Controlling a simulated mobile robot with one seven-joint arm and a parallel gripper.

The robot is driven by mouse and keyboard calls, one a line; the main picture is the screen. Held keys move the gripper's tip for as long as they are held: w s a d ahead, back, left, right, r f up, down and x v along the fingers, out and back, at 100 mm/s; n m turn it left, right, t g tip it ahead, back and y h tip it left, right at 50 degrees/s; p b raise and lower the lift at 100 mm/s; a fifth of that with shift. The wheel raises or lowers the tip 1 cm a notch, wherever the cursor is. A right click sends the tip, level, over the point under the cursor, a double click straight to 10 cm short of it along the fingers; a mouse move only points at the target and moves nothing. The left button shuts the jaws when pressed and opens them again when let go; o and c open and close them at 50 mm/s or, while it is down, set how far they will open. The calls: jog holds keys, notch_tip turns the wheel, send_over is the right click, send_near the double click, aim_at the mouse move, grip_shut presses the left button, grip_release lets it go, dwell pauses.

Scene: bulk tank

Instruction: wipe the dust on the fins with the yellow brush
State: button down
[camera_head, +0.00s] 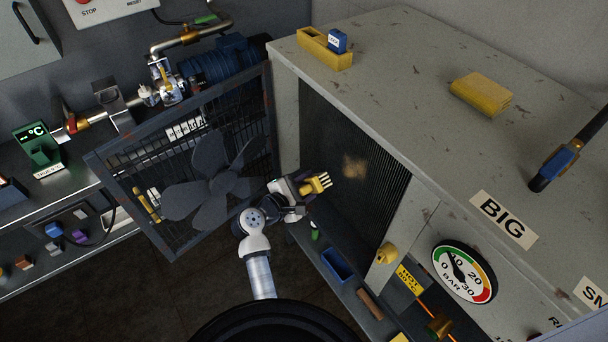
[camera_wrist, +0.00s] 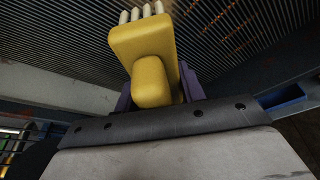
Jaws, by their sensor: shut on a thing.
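The yellow brush (camera_head: 316,184) is held in my gripper (camera_head: 299,189), which is shut on it, in front of the fins. In the wrist view the brush (camera_wrist: 145,55) shows its yellow body and several pale bristle tufts at the top, pointing toward the fins (camera_wrist: 75,45). In the head view the dark fins (camera_head: 345,130) fill the open side of the grey cabinet. A tan dust patch (camera_head: 355,167) lies on them, right of and slightly above the brush tip. The brush appears apart from the patch; contact with the fins cannot be told.
The open fan door (camera_head: 215,165) stands left of my gripper. A ledge below the fins holds a blue tray (camera_head: 337,265) and a brown cylinder (camera_head: 369,304). A yellow knob (camera_head: 387,253) sits at the fins' lower right. A yellow stack (camera_head: 481,94) lies on the cabinet top.

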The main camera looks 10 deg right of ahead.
aim_at(361, 182)
jog(key=shift+w+d+r, duration=0.1)
jog(key=shift+w+d, duration=0.1)
jog(key=shift+d, duration=0.6)
jog(key=shift+w+d, duration=0.15)
jog(key=shift+d, duration=0.6)
jog(key=shift+w+d, duration=0.25)
jog(key=shift+d, duration=0.35)
jog(key=shift+w+d, duration=0.25)
jog(key=shift+d, duration=0.35)
jog(key=shift+w+d, duration=0.2)
jog(key=shift+d, duration=0.3)
jog(key=shift+w+d, duration=0.15)
jog(key=shift+d, duration=0.3)
jog(key=shift+s, duration=0.1)
